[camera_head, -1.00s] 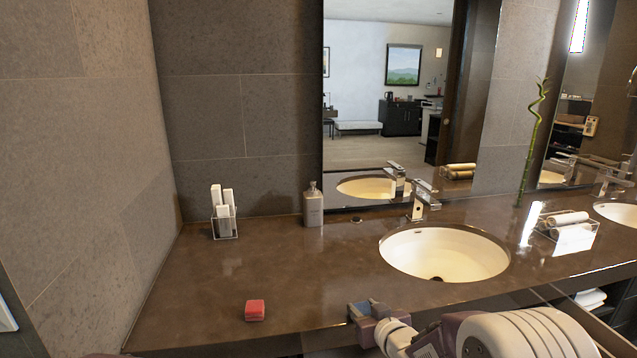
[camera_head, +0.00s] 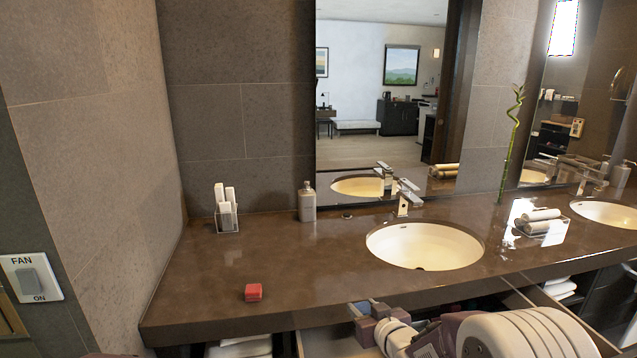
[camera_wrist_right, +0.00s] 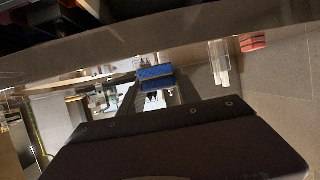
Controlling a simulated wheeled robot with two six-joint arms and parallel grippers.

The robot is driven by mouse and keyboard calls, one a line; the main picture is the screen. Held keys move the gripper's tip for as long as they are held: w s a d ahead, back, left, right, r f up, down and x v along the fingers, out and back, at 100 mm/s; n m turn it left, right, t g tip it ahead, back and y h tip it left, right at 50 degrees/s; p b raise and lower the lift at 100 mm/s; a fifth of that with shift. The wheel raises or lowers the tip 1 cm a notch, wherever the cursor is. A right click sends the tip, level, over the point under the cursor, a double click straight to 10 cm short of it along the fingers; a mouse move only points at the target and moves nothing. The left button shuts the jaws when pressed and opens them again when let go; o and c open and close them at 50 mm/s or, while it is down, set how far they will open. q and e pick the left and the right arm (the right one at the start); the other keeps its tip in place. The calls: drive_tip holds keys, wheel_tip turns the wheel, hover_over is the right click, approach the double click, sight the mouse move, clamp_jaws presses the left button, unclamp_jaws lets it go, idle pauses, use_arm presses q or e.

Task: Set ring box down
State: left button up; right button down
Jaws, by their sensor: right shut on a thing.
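My right gripper (camera_head: 368,314) comes in from the lower right of the head view, at the counter's front edge. In the right wrist view it is shut on a small blue box (camera_wrist_right: 155,72) with a thin gold line, which I take for the ring box. My left gripper is not in view.
A clear holder with white items (camera_head: 226,215) and a bottle (camera_head: 307,202) stand at the back. A sink (camera_head: 424,246) with a faucet (camera_head: 405,198) lies to the right. An open drawer is below the counter's front edge. The counter around the red box is clear.

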sight(364, 309)
drive_tip(key=r+p, duration=0.2)
drive_tip(key=r, duration=0.1)
drive_tip(key=r+p, duration=0.6)
drive_tip(key=r, duration=0.1)
drive_tip(key=shift+s, duration=0.25)
drive_tip(key=shift+d+f, duration=0.1)
drive_tip(key=shift+f, duration=0.1)
